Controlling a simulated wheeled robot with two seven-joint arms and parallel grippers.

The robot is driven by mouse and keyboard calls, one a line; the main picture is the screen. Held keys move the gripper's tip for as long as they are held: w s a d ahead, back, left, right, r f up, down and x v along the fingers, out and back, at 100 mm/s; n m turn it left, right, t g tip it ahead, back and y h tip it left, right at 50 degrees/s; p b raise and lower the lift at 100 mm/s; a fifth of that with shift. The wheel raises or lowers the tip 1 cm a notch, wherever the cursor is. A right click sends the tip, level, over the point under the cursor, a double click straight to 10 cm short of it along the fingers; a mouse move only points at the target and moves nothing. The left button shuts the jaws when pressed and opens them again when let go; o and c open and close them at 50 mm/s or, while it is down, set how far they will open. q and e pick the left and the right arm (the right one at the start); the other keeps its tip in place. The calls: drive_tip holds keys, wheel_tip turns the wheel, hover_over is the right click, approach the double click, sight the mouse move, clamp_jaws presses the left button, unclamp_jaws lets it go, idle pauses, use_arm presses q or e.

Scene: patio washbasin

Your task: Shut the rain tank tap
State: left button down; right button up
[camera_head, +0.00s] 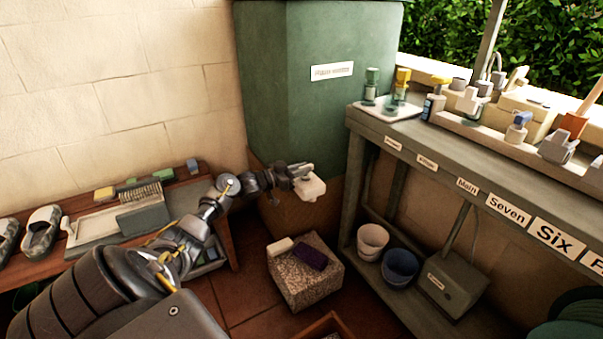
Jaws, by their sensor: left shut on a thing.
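The green rain tank (300,110) stands at the back, with a white label on its front. My left gripper (298,173) reaches in front of the tank's lower part. It is shut on a pale, whitish object (311,188) that shows just below and right of the fingers. I cannot tell whether this pale object is the tap or something apart from it. No tap handle shows clearly elsewhere on the tank; the gripper may hide it. My right gripper is not in view.
A stone block (308,278) with a cream bar and a purple sponge on top stands below the gripper. A grey bench (420,150) with labels and bottles runs along the right, with buckets beneath. A low wooden bench (222,240) is at left.

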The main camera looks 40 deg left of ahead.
use_arm(q)
drive_tip(key=shift+r, duration=0.1)
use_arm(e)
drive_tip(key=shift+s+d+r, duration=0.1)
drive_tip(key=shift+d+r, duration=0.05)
use_arm(q)
drive_tip(key=c, duration=1.4)
unclamp_jaws()
drive_tip(key=shift+w, duration=0.1)
drive_tip(key=shift+s+a, duration=0.15)
drive_tip(key=shift+s, duration=0.4)
drive_tip(key=p+v, duration=0.2)
drive_tip(key=v, duration=0.7)
drive_tip(key=shift+s+a+p, duration=0.2)
drive_tip(key=shift+s+p, duration=0.15)
drive_tip(key=shift+p, duration=0.05)
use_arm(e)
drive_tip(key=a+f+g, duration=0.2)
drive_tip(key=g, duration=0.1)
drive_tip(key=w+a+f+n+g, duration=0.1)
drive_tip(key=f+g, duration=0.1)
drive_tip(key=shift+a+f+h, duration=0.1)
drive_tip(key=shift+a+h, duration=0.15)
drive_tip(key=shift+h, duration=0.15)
